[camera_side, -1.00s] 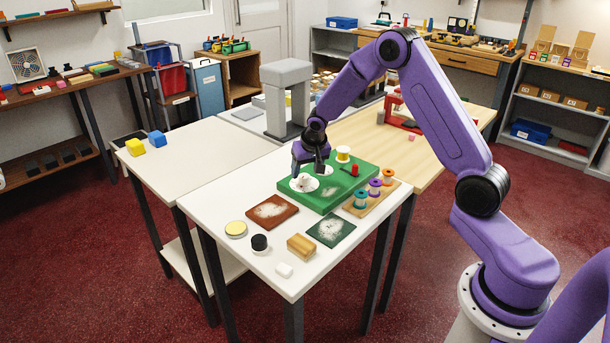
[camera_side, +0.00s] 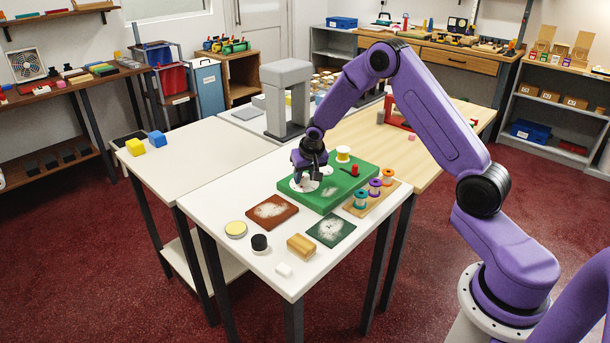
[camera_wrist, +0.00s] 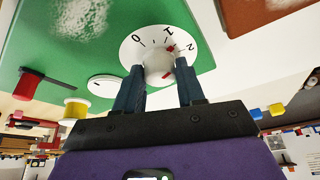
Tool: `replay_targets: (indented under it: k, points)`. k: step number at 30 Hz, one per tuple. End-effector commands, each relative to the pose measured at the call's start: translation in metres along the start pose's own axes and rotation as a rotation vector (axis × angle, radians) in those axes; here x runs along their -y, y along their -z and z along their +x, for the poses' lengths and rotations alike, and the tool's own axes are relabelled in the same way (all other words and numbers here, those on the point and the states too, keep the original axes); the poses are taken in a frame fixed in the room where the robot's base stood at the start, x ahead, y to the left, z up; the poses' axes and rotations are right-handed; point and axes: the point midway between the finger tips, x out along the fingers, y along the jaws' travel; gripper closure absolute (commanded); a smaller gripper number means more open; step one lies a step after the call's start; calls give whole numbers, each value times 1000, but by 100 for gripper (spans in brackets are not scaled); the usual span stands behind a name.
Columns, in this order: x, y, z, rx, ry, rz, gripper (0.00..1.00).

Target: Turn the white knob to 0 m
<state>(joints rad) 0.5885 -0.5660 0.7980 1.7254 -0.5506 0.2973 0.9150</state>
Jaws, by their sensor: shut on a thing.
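The white knob (camera_wrist: 158,68) sits in the middle of a white dial (camera_wrist: 133,50) marked 0, 1 and 2, on a green board (camera_wrist: 60,70). In the wrist view a red mark beside the knob points between 1 and 2, and another bit of red shows at the knob's lower edge. My gripper (camera_wrist: 160,80) has a finger on each side of the knob and is shut on it. In the side view my gripper (camera_side: 309,177) is down over the dial (camera_side: 299,186) at the board's left part and hides the knob.
On the board (camera_side: 322,206) are a yellow spool (camera_side: 343,153), a red lever (camera_side: 355,169) and a smaller white disc. A rack of coloured spools (camera_side: 374,190) stands right of it. Brown (camera_side: 271,210) and green (camera_side: 331,230) pads and small blocks lie in front.

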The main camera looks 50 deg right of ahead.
Motion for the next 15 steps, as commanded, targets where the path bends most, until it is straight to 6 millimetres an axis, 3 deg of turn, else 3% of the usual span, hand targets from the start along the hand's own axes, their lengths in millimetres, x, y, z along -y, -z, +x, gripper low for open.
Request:
replay_targets:
  k: [15]
  points:
    - [-1, 0, 0, -1, 54, -128, 92]
